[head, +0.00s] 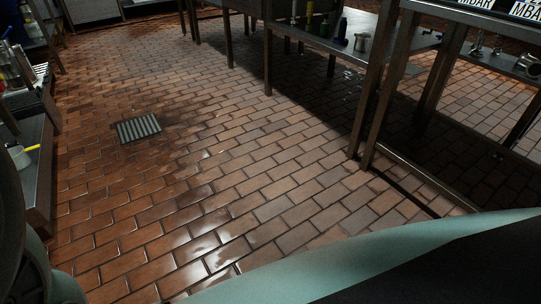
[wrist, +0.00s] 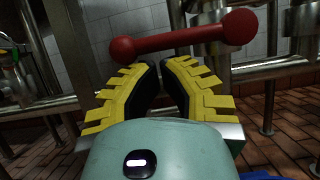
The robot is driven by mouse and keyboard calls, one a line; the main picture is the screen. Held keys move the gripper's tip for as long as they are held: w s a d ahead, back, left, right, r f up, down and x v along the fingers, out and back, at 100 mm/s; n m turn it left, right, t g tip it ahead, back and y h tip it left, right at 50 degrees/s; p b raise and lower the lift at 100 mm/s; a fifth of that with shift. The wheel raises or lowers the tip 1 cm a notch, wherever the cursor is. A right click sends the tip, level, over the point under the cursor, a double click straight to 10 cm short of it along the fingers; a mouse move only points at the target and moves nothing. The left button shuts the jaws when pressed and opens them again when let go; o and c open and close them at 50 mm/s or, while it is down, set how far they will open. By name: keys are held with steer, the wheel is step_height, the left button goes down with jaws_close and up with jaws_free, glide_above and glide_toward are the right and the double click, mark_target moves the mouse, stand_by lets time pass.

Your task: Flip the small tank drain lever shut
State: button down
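A red bar lever with a round knob at each end (wrist: 180,39) lies across the top middle of the wrist view, slightly tilted, in front of metal pipework. No label shows whether it is the small tank drain lever. My gripper (wrist: 161,64), with yellow toothed fingers and dark inner pads, points toward the lever from below. The lever and my gripper are not visible in the head view.
Wet brick tile floor with a drain grate (head: 138,128) is open in the middle. Metal tables (head: 385,75) stand on the right, and a cluttered counter (head: 36,170) stands on the left. Thick metal pipes (wrist: 268,70) run behind the lever, before a tiled wall.

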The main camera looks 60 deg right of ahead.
steer(key=shift+r, duration=0.2)
steer(key=v, duration=0.5)
steer(key=shift+f, duration=0.15)
steer(key=s+d, duration=0.4)
steer(key=d, duration=0.7)
steer(key=shift+s, duration=0.4)
stand_by(0.3)
stand_by(0.5)
